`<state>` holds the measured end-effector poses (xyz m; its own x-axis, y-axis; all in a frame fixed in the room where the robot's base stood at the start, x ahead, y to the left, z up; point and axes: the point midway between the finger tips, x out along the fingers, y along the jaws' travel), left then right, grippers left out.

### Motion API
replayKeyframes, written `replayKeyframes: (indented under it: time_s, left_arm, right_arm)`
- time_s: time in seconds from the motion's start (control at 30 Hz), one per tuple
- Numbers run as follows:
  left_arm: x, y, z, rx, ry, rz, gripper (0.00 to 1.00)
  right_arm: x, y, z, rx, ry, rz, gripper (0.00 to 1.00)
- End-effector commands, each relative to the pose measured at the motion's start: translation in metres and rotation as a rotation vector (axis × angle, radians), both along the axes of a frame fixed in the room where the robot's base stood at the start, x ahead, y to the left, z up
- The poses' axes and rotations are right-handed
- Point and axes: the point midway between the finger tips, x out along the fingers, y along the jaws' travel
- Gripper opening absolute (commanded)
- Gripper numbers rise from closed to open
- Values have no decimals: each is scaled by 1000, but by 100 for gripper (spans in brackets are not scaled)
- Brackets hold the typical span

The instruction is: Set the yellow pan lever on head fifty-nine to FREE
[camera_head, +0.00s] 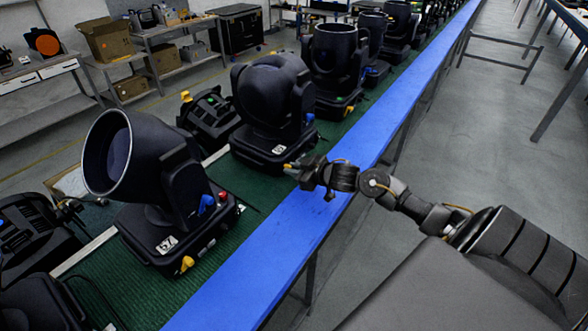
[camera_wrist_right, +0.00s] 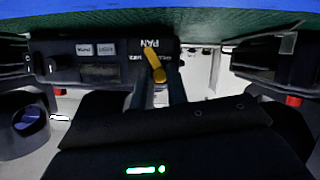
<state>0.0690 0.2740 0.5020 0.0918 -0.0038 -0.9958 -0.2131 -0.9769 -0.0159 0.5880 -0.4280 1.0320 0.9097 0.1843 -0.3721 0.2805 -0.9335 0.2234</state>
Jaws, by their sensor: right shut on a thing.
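The moving head (camera_head: 272,100) with a white number label (camera_head: 279,149) stands on the green bench; I cannot read the number surely. My right gripper (camera_head: 296,168) reaches its near lower corner from the right. The yellow pan lever (camera_head: 287,166) shows as a small spot at the fingertips. In the right wrist view, the yellow pan lever (camera_wrist_right: 155,65) slants below upside-down "PAN" lettering. The dark fingers of the right gripper (camera_wrist_right: 168,92) are shut on it at its lower end. The position words by the lever are partly hidden and unreadable. I make out no left gripper.
Another head (camera_head: 165,180) stands nearer, with its own yellow lever (camera_head: 187,263) and blue lever (camera_head: 206,204). More heads line the bench going back. The blue bench edge (camera_head: 310,210) runs under my right arm.

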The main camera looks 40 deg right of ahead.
Motion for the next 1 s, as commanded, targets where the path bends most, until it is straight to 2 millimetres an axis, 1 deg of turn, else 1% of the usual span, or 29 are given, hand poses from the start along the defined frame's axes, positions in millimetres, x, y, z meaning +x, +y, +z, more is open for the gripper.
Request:
replayKeyframes:
  time_s: [0.03,0.07,0.2,0.23,0.47,0.57,0.67,0.9,1.0]
  left_arm:
    - [0,0,0,0,0,0,36]
    - [0,0,0,0,0,0,36]
    - [0,0,0,0,0,0,36]
    - [0,0,0,0,0,0,36]
    - [0,0,0,0,0,0,36]
    - [0,0,-2,0,0,0,36]
    - [0,0,-5,0,0,0,36]
    - [0,0,-15,0,0,0,36]
    - [0,0,-18,0,0,0,36]
  right_arm:
    - [0,0,-1,0,2,1,0]
    - [0,0,-1,0,3,1,18]
    - [0,0,-1,0,2,0,36]
    - [0,0,-1,0,2,0,37]
    - [0,0,0,0,1,1,37]
    - [-4,-1,0,0,1,1,37]
    - [-15,-4,3,-2,3,1,37]
    - [-58,-11,19,-4,5,3,37]
    - [-72,-15,26,-3,5,3,37]
